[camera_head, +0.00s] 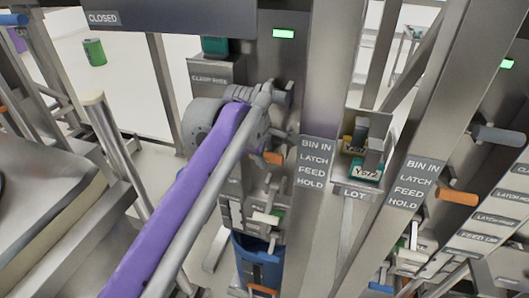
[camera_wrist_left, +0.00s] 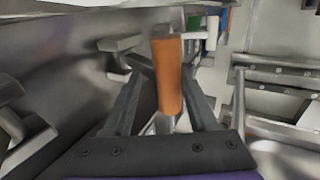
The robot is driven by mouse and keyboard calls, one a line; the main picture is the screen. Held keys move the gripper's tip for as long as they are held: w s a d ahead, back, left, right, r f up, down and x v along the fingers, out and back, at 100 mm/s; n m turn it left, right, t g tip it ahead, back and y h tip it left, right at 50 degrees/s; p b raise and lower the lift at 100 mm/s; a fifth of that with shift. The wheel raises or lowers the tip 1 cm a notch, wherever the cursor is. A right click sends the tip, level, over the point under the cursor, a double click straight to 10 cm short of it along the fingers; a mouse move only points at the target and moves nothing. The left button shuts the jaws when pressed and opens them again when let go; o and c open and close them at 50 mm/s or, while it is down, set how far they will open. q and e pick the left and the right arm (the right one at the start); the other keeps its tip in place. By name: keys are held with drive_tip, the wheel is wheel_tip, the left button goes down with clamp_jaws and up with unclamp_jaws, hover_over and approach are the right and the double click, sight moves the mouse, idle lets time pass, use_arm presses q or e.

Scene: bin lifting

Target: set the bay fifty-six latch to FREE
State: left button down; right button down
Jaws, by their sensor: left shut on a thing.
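An orange-gripped lever (camera_head: 273,158) sticks out from the bay post, left of a sign plate (camera_head: 316,163) reading BIN IN, LATCH, FEED, HOLD. In the left wrist view the orange grip (camera_wrist_left: 167,78) stands between the two dark fingers of my left gripper (camera_wrist_left: 165,98), which is shut on it. In the head view my purple forearm reaches up to the post, and the gripper (camera_head: 262,143) is largely hidden behind my wrist. I cannot read a bay number or the latch setting. My right gripper is not in view.
A grey lever (camera_head: 278,93) sits just above my wrist. White-handled fittings (camera_head: 265,217) and a blue bin (camera_head: 256,262) are below. Right, another bay has a similar orange lever (camera_head: 458,197). A lot holder (camera_head: 363,168) stands between. Metal rails crowd the left.

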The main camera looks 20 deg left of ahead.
use_arm(q)
drive_tip(key=shift+s+f, duration=0.2)
drive_tip(key=shift+f, duration=0.1)
drive_tip(key=shift+s+f+t+b, duration=0.2)
drive_tip(key=shift+f+t+b, duration=0.2)
drive_tip(key=shift+f+t, duration=0.1)
drive_tip(key=shift+s+f+t+b, duration=0.2)
drive_tip(key=shift+f+t+b, duration=0.2)
drive_tip(key=shift+t, duration=0.1)
wheel_tip(320, 180, down, 6)
drive_tip(key=t+b, duration=0.3)
drive_tip(key=t, duration=0.2)
drive_tip(key=shift+f, duration=0.25)
drive_tip(key=c, duration=0.5)
unclamp_jaws()
drive_tip(key=shift+o, duration=1.5)
drive_tip(key=shift+w, duration=0.25)
